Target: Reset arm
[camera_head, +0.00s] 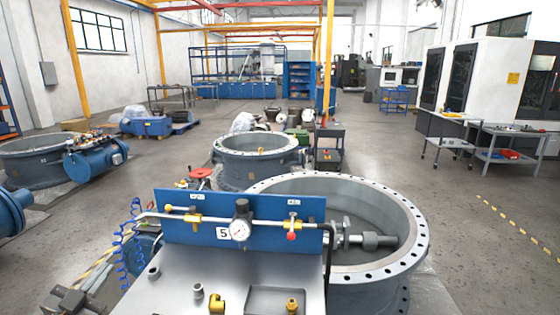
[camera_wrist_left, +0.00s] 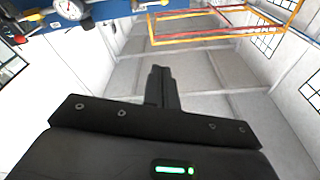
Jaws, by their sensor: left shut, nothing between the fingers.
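My left gripper (camera_wrist_left: 161,72) is shut and empty in the left wrist view, its dark fingers together. In the head view a grey part, which looks like my left arm's end, shows at the lower left corner, left of the metal bench. The blue panel (camera_head: 180,233) with a gauge (camera_head: 240,230), pipe and small valves stands on the steel bench (camera_head: 175,285). The gauge also shows at the top left of the left wrist view (camera_wrist_left: 70,8). My gripper is apart from the panel. My right gripper is not in view.
Brass fittings (camera_head: 292,305) and a shallow tray stand on the bench top. A large flanged valve ring (camera_head: 413,215) stands right behind the panel, with another ring (camera_head: 255,165) farther back. A blue coiled hose (camera_head: 124,258) hangs at the panel's left. Open floor lies to the right.

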